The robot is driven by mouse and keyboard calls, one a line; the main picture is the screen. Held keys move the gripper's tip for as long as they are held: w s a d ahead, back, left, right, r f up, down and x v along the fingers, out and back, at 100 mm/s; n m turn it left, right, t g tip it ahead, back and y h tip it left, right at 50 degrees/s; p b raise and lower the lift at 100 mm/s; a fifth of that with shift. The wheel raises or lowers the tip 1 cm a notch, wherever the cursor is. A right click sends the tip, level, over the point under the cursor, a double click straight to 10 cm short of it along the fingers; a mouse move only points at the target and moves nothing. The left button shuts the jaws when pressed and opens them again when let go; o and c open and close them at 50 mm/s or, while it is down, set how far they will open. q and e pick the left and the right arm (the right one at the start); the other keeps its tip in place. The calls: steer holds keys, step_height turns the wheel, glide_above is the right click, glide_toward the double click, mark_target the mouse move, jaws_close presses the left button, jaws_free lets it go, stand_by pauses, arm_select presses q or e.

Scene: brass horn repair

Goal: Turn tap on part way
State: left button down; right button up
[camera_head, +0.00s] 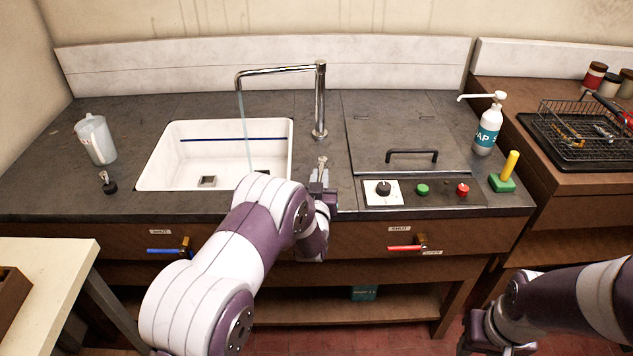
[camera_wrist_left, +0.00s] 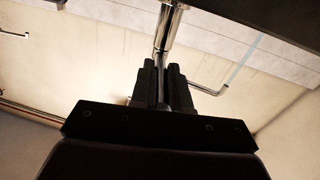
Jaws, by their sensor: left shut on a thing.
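The chrome tap (camera_head: 320,100) stands behind the counter's middle, its spout reaching left over the white sink (camera_head: 214,122). A thin pale stream of water (camera_head: 245,130) falls from the spout into the sink. It also shows in the left wrist view (camera_wrist_left: 243,60). My left gripper (camera_head: 321,177) is in front of the tap's base, shut on the tap's slim metal lever (camera_head: 322,161). In the left wrist view the fingers (camera_wrist_left: 165,85) close around the lever, hiding part of it. My right gripper (camera_head: 490,338) hangs low at the right, away from the counter; its fingers are unclear.
A clear jug (camera_head: 96,139) and a black plug (camera_head: 108,183) stand left of the sink. Right are a handled lid (camera_head: 410,157), a control panel (camera_head: 423,192), a soap bottle (camera_head: 488,130) and a green block with yellow handle (camera_head: 503,182). Blue and red valve handles sit below the counter.

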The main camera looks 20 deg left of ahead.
arm_select(q)
steer(key=n+y, duration=0.1)
steer(key=d+n+y+b, duration=0.1)
steer(key=y, duration=0.1)
steer(key=shift+w+d+f, duration=0.1)
steer(key=shift+w+d, duration=0.1)
steer(key=shift+d, duration=0.05)
steer(key=shift+w+d+n+g+y+b, duration=0.1)
steer(key=shift+d+n+g+y+b, duration=0.15)
steer(key=shift+n+g+y+b, duration=0.55)
steer(key=shift+p, duration=0.3)
arm_select(e)
step_height(320, 180, down, 3)
steer(key=shift+r, duration=0.1)
arm_select(q)
steer(key=c, duration=1.1)
jaws_free()
arm_select(e)
steer(key=shift+w, duration=0.1)
arm_select(q)
steer(key=b+v, duration=0.1)
steer(key=v, duration=1.1)
steer(key=shift+s+d, duration=0.2)
steer(key=shift+s, duration=0.05)
arm_select(e)
steer(key=shift+f, duration=0.7)
arm_select(q)
steer(key=shift+f, duration=0.15)
